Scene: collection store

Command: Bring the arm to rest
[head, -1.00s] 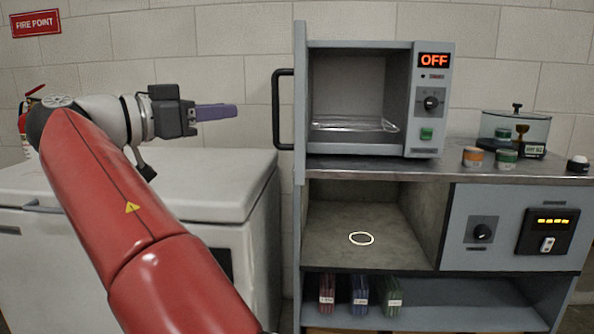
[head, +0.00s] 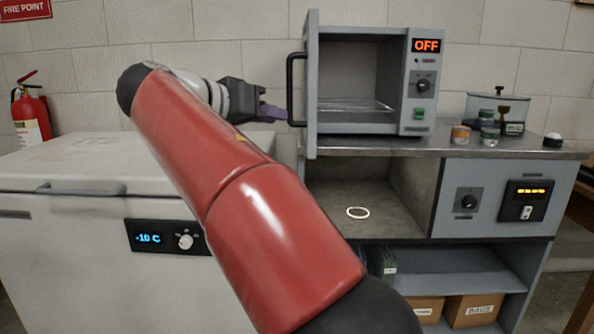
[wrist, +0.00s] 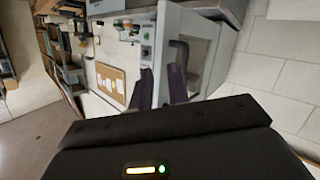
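My arm is raised in the head view, its red links reaching over the chest freezer's front. My gripper (head: 272,113) points right, just left of the black door handle (head: 296,90) in the picture; I cannot tell whether they touch. In the wrist view, my gripper's two purple fingers (wrist: 160,72) stand apart with nothing between them. The oven (head: 362,85) has its door (head: 312,90) swung open, and its display reads OFF. A clear tray or shelf (head: 350,105) is inside it.
The white chest freezer (head: 70,165) is shut and reads -10 C. A fire extinguisher (head: 30,118) stands behind it. Jars (head: 460,135) and a lidded glass container (head: 490,108) stand on the worktop. A pale ring (head: 357,213) lies in the open bay below.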

